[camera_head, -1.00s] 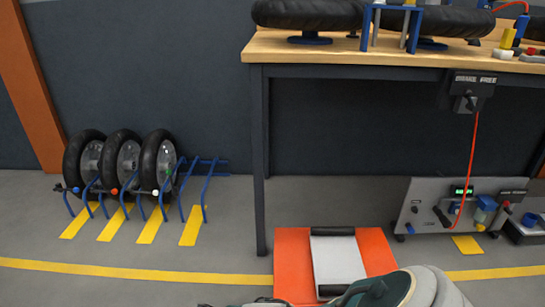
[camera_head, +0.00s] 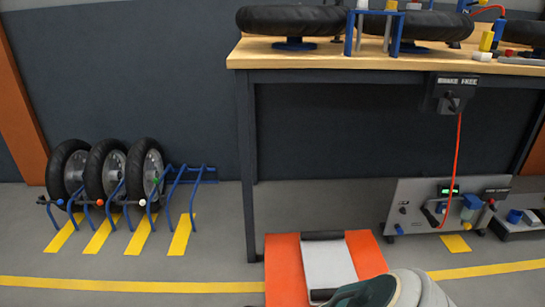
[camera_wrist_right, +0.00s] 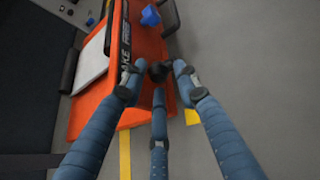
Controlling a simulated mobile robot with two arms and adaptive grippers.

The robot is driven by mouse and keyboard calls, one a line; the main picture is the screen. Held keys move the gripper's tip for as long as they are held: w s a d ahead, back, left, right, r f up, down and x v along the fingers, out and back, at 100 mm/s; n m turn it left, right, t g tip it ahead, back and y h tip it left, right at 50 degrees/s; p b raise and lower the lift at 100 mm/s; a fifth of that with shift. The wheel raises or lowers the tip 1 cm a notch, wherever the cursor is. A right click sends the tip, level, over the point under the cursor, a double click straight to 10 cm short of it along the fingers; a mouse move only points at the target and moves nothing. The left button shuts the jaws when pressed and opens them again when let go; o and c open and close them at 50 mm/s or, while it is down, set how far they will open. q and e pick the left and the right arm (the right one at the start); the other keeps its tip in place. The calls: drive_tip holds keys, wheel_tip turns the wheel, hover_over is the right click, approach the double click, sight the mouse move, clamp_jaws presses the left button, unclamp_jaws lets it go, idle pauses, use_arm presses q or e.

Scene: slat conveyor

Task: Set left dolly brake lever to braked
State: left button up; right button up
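An orange dolly (camera_head: 283,272) with a pale panel stands on the floor at the bottom centre of the head view. In the right wrist view the orange dolly (camera_wrist_right: 152,45) carries a black label, partly covered, with the word FREE readable. A lever's black knob (camera_wrist_right: 158,70) shows there at the label's lower end. My right gripper (camera_wrist_right: 158,77) has its three blue fingers spread around the knob; it looks open, and I cannot tell whether a fingertip touches. My left gripper is in neither view. The lever's exact setting is hard to read.
A workbench (camera_head: 330,64) holds tyres, with a BRAKE/FREE switch box (camera_head: 450,92) and red cable below it. A grey equipment panel (camera_head: 410,212) stands right. A blue rack (camera_head: 190,195) with black wheels stands left. Open floor shows right of the dolly in the wrist view.

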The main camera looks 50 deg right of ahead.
drive_tip(key=v, duration=0.6)
drive_tip(key=shift+a, duration=0.2)
drive_tip(key=shift+w, duration=0.1)
